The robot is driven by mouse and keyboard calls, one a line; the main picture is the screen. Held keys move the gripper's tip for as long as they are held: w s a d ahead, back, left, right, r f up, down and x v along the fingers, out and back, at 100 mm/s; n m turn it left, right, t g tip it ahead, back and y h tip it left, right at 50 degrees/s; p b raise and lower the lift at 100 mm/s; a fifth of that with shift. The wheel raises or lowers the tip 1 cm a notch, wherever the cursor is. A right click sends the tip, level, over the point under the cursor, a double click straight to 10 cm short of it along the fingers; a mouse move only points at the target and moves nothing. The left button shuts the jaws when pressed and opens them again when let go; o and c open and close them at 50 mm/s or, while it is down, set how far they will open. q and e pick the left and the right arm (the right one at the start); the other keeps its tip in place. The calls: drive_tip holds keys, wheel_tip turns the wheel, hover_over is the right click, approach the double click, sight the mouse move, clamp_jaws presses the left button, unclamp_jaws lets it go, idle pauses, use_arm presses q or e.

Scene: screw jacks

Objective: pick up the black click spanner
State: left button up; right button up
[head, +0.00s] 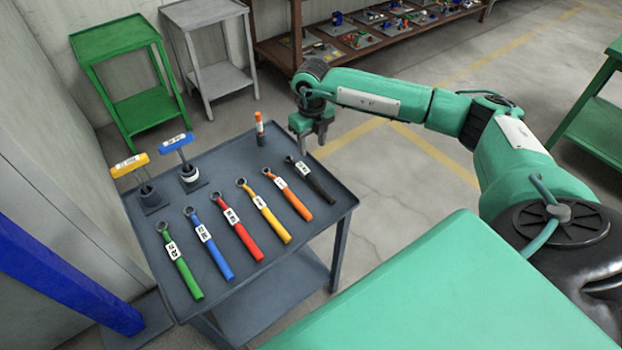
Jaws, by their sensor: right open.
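The black click spanner (317,183) lies at the right end of a row of spanners on the dark grey cart (172,315). It has a ring head at its far end and a white label on its shaft. My right gripper (312,142) hangs above the cart's far right edge, near the ring head of the black spanner, with its fingers pointing down. It is open and holds nothing that I can see. My left gripper is not in view.
Orange (293,201), yellow (269,222), red (240,235), blue (213,252) and green (183,270) spanners lie left of the black one. Two screw jacks with yellow (130,165) and blue (176,142) handles and an orange-topped marker (259,125) stand along the far side.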

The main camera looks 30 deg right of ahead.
hover_over(311, 176)
wheel_tip(311, 176, down, 6)
drive_tip(key=shift+d+f+p, duration=0.1)
drive_tip(key=shift+f+p, duration=0.1)
drive_tip(key=shift+p, duration=0.2)
drive_tip(key=shift+f, duration=0.9)
wheel_tip(311, 176, down, 4)
drive_tip(key=shift+r+p, duration=0.15)
drive_tip(key=shift+p, duration=0.6)
drive_tip(key=shift+f, duration=0.4)
drive_tip(key=shift+c, duration=0.2)
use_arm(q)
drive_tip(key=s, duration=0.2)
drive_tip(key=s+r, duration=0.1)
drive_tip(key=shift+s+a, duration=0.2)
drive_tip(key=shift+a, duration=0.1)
use_arm(e)
clamp_jaws()
